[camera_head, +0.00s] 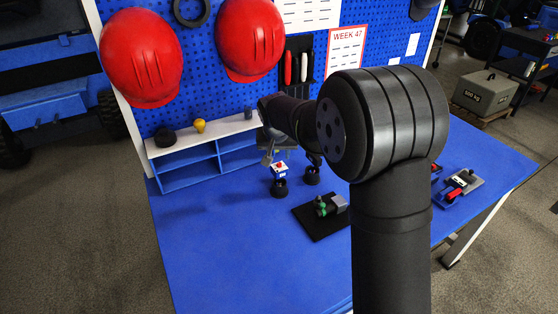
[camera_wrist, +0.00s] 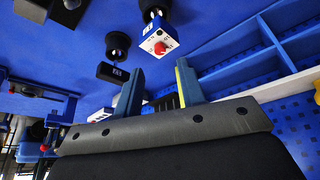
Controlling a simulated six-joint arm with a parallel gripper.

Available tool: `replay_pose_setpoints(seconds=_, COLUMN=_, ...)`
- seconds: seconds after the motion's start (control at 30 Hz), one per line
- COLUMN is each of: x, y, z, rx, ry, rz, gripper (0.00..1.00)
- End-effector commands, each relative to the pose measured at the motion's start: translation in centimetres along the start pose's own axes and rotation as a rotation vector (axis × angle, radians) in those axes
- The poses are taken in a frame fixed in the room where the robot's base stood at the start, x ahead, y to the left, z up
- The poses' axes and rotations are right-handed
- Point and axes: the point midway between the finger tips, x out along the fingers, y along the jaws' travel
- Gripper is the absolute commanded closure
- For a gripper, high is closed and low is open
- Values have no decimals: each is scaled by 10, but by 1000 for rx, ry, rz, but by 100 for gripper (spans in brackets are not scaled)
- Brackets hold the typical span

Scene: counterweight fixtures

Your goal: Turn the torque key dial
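A small white and blue box with a red dial (camera_head: 279,168) sits on a black round stand (camera_head: 280,187) near the shelf. In the wrist view the box's white face (camera_wrist: 157,42) shows the red dial (camera_wrist: 161,47) just beyond the fingertips. I cannot tell for sure that this is the torque key dial. My gripper (camera_wrist: 162,72) is open, with nothing between its two fingers. It is close to the box, apart from the dial as far as I can see. My arm hides part of the gripper in the head view.
A second black stand (camera_head: 312,176) is beside the box. A black plate (camera_head: 316,223) with a green and grey fixture lies in front. A blue shelf (camera_head: 180,179) stands behind at left. Another red and grey fixture (camera_head: 460,186) is at right. The front-left blue table is clear.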

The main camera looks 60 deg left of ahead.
Motion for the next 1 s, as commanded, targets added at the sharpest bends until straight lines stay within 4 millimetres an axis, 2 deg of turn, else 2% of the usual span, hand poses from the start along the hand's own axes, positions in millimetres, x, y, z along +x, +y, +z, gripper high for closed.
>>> replay_pose_setpoints(seconds=0.1, x=23, y=0, z=1, rx=0, ry=-2, rz=1, gripper=63)
replay_pose_setpoints(seconds=0.3, x=45, y=0, z=0, rx=0, ry=0, rz=0, gripper=63)
replay_pose_setpoints(seconds=0.67, x=51, y=0, z=0, rx=0, ry=1, rz=0, gripper=63)
replay_pose_setpoints(seconds=0.7, x=51, y=0, z=0, rx=0, ry=1, rz=0, gripper=65)
replay_pose_setpoints(seconds=0.87, x=51, y=0, z=0, rx=0, ry=1, rz=0, gripper=97)
replay_pose_setpoints(seconds=0.9, x=51, y=0, z=0, rx=0, ry=1, rz=0, gripper=100)
replay_pose_setpoints(seconds=1.0, x=50, y=0, z=0, rx=-1, ry=1, rz=0, gripper=100)
